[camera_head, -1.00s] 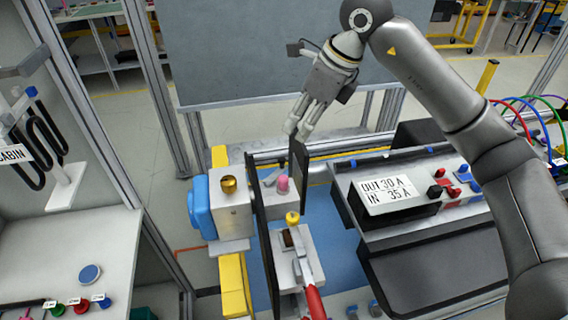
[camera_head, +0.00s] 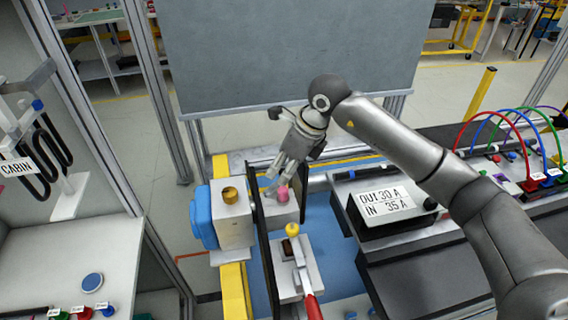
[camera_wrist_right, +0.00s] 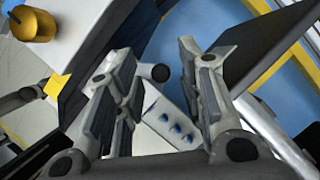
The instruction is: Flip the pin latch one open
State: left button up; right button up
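No part carries a readable "pin latch one" label, so I cannot tell for sure which it is. My right gripper (camera_head: 280,178) points down close to a pink knob (camera_head: 283,193) and a small pale lever (camera_head: 269,191) on a white block, between two dark upright plates. Contact cannot be told. In the right wrist view its fingers (camera_wrist_right: 157,85) are spread and nothing is held; a dark round knob (camera_wrist_right: 160,73) shows between them. The left gripper is not in view.
A white block with a brass knob (camera_head: 230,195) and blue side stands to the left. In front is a clamp with a red handle (camera_head: 313,307) and yellow tip (camera_head: 292,230). A labelled meter box (camera_head: 385,203) stands right. A dark plate (camera_head: 268,255) borders the area.

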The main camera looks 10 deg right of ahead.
grip_shut()
jog(key=shift+w+a+f+n+b, duration=0.2)
jog(key=shift+w+n+b, duration=0.3)
jog(key=shift+b, duration=0.7)
jog(key=shift+a+r+n+g+y+b, duration=0.25)
jog(key=shift+n+b, duration=0.2)
jog(key=shift+n, duration=0.35)
jog(key=shift+d, duration=0.1)
grip_release()
